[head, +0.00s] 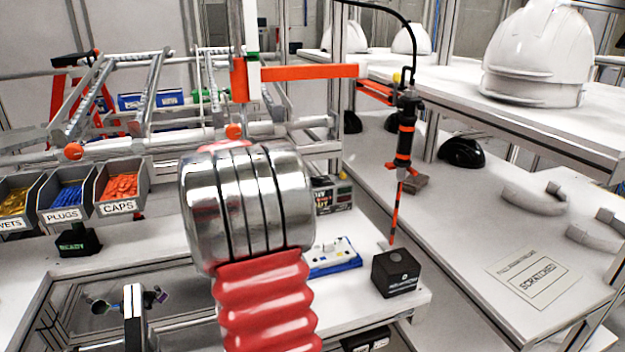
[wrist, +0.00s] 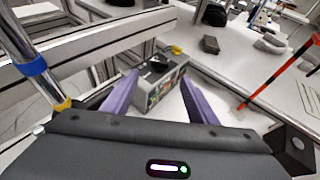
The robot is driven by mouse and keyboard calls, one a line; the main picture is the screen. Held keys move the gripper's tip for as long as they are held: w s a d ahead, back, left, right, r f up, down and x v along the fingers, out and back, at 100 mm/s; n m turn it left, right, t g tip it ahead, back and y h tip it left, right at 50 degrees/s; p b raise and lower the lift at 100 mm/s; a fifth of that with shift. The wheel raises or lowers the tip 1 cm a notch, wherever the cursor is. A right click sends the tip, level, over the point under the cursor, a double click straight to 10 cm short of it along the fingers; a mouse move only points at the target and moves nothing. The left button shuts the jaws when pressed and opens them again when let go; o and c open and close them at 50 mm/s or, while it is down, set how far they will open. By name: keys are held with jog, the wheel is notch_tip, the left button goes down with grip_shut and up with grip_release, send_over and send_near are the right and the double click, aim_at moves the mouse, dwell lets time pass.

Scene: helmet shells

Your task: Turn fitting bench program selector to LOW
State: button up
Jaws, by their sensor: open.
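A small grey box (wrist: 162,88) with a black knob (wrist: 160,63) on top sits on the bench in the wrist view. It looks like the program selector, but its markings are too small to read. In the head view the box (head: 333,194) shows only in part, behind my silver and red arm. My gripper (wrist: 158,98) is open, with its two purple fingers apart, and the box shows between and beyond them. Nothing is between the fingers. In the head view the gripper is hidden by my arm.
Bins of caps (head: 121,187) and plugs (head: 68,197) stand at left. A blue-edged white tray (head: 335,257) and a black block (head: 396,273) lie near the bench's front. An orange-black hanging tool (head: 404,140) is right of the box. A white helmet (head: 535,55) stands on the right shelf.

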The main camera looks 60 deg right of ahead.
aim_at(316, 178)
jog(key=x, duration=1.1)
jog(key=shift+d+f, duration=0.25)
jog(key=c, duration=1.1)
jog(key=shift+o, duration=0.2)
jog(key=shift+w+d+r+m+g+y, duration=0.15)
jog(key=shift+m+g+y, duration=0.1)
jog(key=shift+m+g, duration=0.55)
jog(key=shift+w+f+m+g+y, duration=0.15)
jog(key=shift+m+g+y, duration=0.1)
jog(key=shift+m+g, duration=0.55)
jog(key=shift+r, duration=0.1)
jog(key=o, duration=1.1)
jog(key=shift+c, duration=0.2)
